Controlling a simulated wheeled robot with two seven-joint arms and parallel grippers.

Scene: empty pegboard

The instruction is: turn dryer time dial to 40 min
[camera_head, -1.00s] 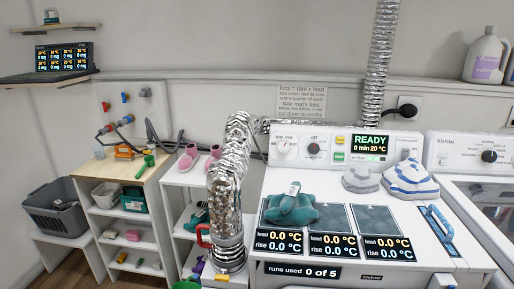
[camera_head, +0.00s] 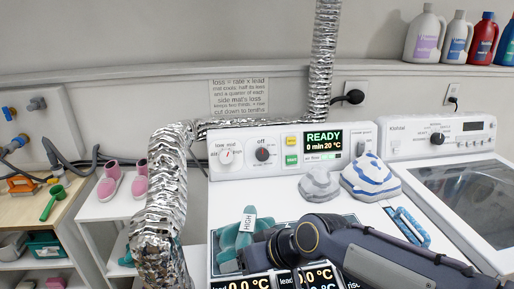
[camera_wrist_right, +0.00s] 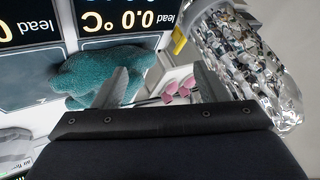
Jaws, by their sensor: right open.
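The dryer panel (camera_head: 290,142) carries a dark dial (camera_head: 263,154) with "off" printed above it, and a white dial (camera_head: 228,155) to its left marked low, mid and more. The dark dial's exact pointer angle is too small to tell. The display (camera_head: 323,143) reads "READY 0 min 20 °C". My right arm reaches in over the dryer top, in front of and below the dials; its fingertips are unclear in the head view. In the right wrist view my right gripper (camera_wrist_right: 165,86) is open and empty, with the teal garment beside one finger. My left gripper is not in view.
A teal garment (camera_head: 230,243) tagged "HIGH" lies on the dryer top, close to my right arm. A grey bundle (camera_head: 319,184), a blue-striped bundle (camera_head: 370,178) and a blue handle (camera_head: 408,226) lie to the right. A foil duct (camera_head: 165,215) stands to the left.

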